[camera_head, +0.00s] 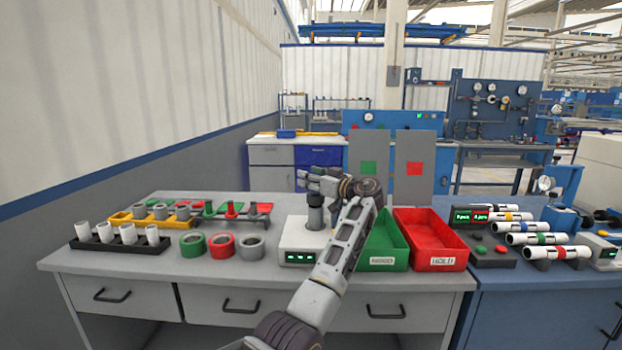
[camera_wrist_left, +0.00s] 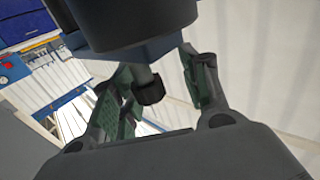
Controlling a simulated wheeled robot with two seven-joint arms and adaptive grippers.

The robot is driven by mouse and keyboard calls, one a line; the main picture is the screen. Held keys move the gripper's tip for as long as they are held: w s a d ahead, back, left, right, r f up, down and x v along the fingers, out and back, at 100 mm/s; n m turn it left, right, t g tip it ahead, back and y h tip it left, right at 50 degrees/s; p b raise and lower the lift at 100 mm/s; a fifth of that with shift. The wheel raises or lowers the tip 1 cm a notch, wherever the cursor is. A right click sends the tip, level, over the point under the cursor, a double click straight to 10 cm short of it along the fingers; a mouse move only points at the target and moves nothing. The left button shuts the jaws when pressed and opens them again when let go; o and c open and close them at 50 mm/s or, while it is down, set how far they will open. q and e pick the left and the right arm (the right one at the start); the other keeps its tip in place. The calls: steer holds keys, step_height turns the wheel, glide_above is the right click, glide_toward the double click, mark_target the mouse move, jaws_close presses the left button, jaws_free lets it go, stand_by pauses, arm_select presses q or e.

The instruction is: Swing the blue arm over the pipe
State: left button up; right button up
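A white tester box (camera_head: 299,243) with a green display stands mid-table in the head view. A dark grey upright pipe (camera_head: 315,213) rises from its top. My left gripper (camera_head: 312,180) is just above the pipe's top, its arm coming up from the bottom middle. In the left wrist view, the gripper's two green-grey fingers (camera_wrist_left: 160,92) are apart. A short grey rod with a dark knob (camera_wrist_left: 149,89) shows between them, with no clear contact. A blue part (camera_wrist_left: 155,50), perhaps the blue arm, shows behind a large dark cylinder (camera_wrist_left: 130,20). My right gripper is not in view.
A green bin (camera_head: 383,245) and a red bin (camera_head: 432,238) stand right of the box. Green, red and grey rings (camera_head: 221,245) lie left of it. Racks of pipes (camera_head: 120,240) fill the table's left. White pipes (camera_head: 556,252) lie on the blue bench at right.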

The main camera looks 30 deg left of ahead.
arm_select(q)
steer(key=shift+s+d, duration=0.1)
steer(key=shift+d, duration=0.1)
steer(key=v, duration=1.1)
steer(key=shift+d, duration=0.3)
steer(key=shift+s+f, duration=0.1)
stand_by(0.4)
